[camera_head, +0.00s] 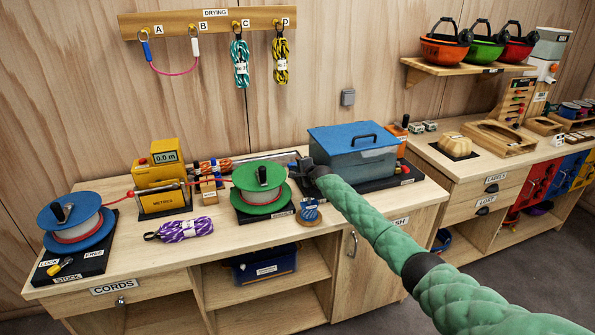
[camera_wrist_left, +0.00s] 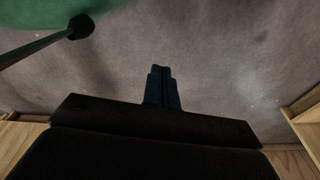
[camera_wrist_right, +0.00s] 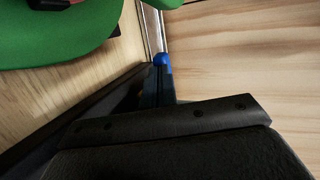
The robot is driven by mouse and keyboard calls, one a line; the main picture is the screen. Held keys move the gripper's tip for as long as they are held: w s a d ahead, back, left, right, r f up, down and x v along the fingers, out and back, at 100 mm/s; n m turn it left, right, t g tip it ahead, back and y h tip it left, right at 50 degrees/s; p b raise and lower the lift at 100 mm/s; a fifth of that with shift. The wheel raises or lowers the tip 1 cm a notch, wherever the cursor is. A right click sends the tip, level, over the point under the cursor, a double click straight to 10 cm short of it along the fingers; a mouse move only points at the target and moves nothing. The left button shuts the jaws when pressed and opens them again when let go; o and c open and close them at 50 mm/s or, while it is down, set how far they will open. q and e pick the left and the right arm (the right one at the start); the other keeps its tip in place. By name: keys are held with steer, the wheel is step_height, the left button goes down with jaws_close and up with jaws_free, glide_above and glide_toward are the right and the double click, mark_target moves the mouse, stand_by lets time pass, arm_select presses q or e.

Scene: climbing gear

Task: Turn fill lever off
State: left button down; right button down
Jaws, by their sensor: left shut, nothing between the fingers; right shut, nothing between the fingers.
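The wash tub (camera_head: 368,163) has a blue lid (camera_head: 345,136) and stands on a dark base at the back of the bench. A small blue knob (camera_wrist_right: 161,60) shows in the right wrist view, at a metal strip and right at my fingertips; I take it to be the fill lever's, but its handle is hidden. My left gripper (camera_wrist_left: 162,72) is shut and empty above the floor, outside the head view.
The green reel (camera_head: 262,184) stands close to my right gripper's left. A yellow meter (camera_head: 161,172), a blue reel (camera_head: 76,222) and a purple cord bundle (camera_head: 184,229) lie further left. The wooden wall (camera_wrist_right: 240,50) is close behind.

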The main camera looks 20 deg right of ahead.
steer(key=shift+w+a+f, duration=0.2)
steer(key=shift+a, duration=0.15)
arm_select(q)
steer(key=r, duration=0.1)
steer(key=w+d+r+b, duration=0.1)
steer(key=shift+w+d+r, duration=0.2)
steer(key=shift+r, duration=0.15)
arm_select(e)
steer(key=shift+w+a+r, duration=0.1)
steer(key=shift+w+r, duration=0.05)
steer(key=shift+w, duration=0.1)
arm_select(q)
steer(key=shift+r, duration=0.1)
arm_select(e)
steer(key=shift+s, duration=0.15)
arm_select(q)
steer(key=shift+r, duration=0.1)
arm_select(e)
steer(key=shift+s+d, duration=0.35)
steer(key=shift+d, duration=0.25)
